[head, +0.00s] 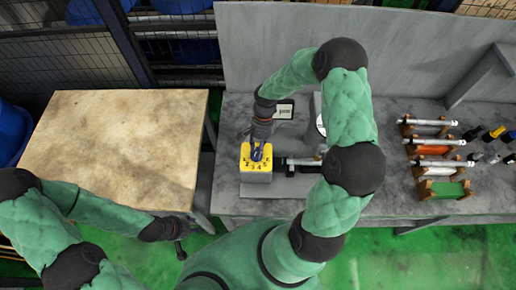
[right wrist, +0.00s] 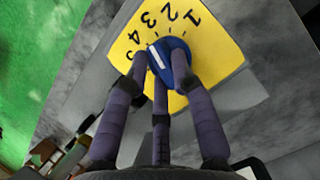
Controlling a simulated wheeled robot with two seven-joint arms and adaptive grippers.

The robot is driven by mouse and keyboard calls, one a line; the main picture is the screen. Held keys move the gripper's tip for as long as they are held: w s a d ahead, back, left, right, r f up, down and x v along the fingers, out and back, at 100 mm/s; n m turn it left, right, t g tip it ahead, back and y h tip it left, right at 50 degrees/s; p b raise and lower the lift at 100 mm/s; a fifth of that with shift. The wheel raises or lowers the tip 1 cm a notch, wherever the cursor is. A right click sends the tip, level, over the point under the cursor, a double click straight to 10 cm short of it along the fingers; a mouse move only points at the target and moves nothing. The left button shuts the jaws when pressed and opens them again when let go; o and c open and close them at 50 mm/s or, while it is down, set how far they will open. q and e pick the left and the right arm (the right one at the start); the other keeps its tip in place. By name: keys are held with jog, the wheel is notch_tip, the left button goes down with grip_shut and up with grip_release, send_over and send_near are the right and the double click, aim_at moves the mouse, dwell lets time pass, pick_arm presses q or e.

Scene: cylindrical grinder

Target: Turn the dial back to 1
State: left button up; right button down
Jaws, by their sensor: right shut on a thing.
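The dial is a blue knob (right wrist: 180,62) on a yellow plate (right wrist: 222,42) marked with numbers. In the right wrist view 1, 2, 3 and 4 run around the knob's upper side. A white line on the knob points up-left, roughly towards 3 and 4; which one exactly I cannot tell. My right gripper (right wrist: 163,72) is shut on the knob, its fingers around it and hiding part of it. In the head view the yellow plate (head: 257,167) tops a grey box, with my right gripper (head: 259,147) over it. My left gripper (head: 181,248) hangs away from the dial, its fingers too small to read.
A bare wooden table (head: 115,145) is at the left.

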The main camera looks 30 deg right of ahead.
jog(key=shift+m, duration=0.3)
jog(key=m+t, duration=0.1)
jog(key=m, duration=0.1)
jog(key=shift+s+m+y, duration=0.15)
jog(key=shift+m+y, duration=0.25)
jog(key=m+t, duration=0.1)
jog(key=m, duration=0.1)
jog(key=shift+s+r+m, duration=0.1)
jog(key=shift+m, duration=0.2)
jog(key=m+t+p, duration=0.2)
jog(key=m, duration=0.3)
jog(key=shift+a+m, duration=0.15)
jog(key=shift+m, duration=0.15)
jog(key=c, duration=1)
grip_release()
jog(key=shift+s, duration=0.1)
jog(key=shift+c, duration=0.2)
